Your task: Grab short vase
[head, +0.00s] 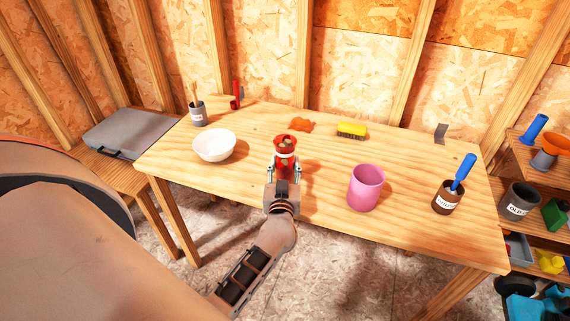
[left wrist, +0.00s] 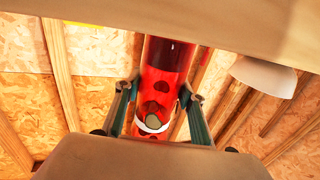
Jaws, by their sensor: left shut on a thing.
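A red vase (head: 285,145) with a rounded mouth stands upright at the front middle of the table in the head view. My left gripper (head: 284,172) is shut on it, with a finger on either side of its lower part. In the left wrist view the glossy red vase (left wrist: 165,85), with dark spots and a pale patch, lies between the two fingers of the left gripper (left wrist: 160,108). I cannot tell whether its base touches the table. My right gripper is not in view.
On the table (head: 310,204) are a white bowl (head: 214,145) to the left, a pink cup (head: 366,187) to the right, a yellow brush (head: 352,130) behind and a brown pot (head: 447,197) with a blue-handled tool at far right. A grey case (head: 128,134) lies on the left bench.

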